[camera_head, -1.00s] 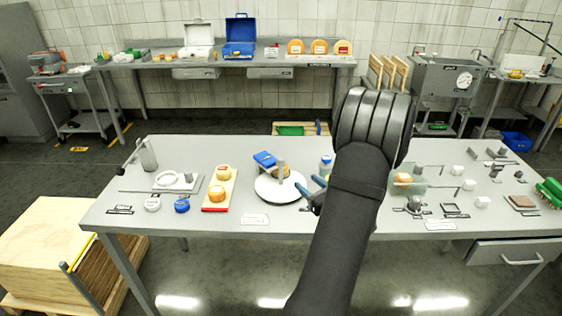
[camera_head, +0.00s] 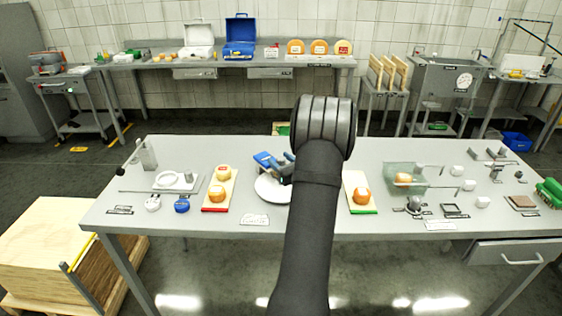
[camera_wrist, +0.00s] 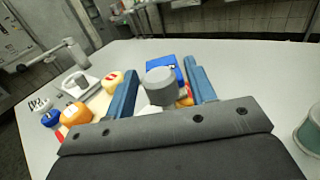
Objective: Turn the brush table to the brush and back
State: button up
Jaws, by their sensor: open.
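The brush table is a white round disc (camera_head: 268,190), partly hidden behind my arm in the head view. A blue brush block (camera_head: 264,158) stands at its back edge and also shows in the wrist view (camera_wrist: 169,66). A grey upright knob (camera_wrist: 160,88) shows in the wrist view, between the two blue fingers of my gripper (camera_wrist: 162,66). My gripper (camera_head: 285,170) is open over the disc in the head view. A gap shows on both sides of the knob; how deep it sits between the fingers I cannot tell.
A red-edged board (camera_head: 209,205) with two orange-and-white cheeses stands left of the disc. A green-edged board (camera_head: 350,180) with an orange cheese stands right of my arm. A label card (camera_head: 254,219) lies in front. A clear tank (camera_head: 404,178) stands farther right.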

grip_shut()
jog(key=shift+a+r+m+t+h, duration=0.1)
jog(key=shift+m+t+h, duration=0.95)
jog(key=shift+h, duration=0.65)
jog(key=shift+m+t+h, duration=0.35)
jog(key=shift+m+h, duration=0.8)
jog(key=shift+h, duration=0.35)
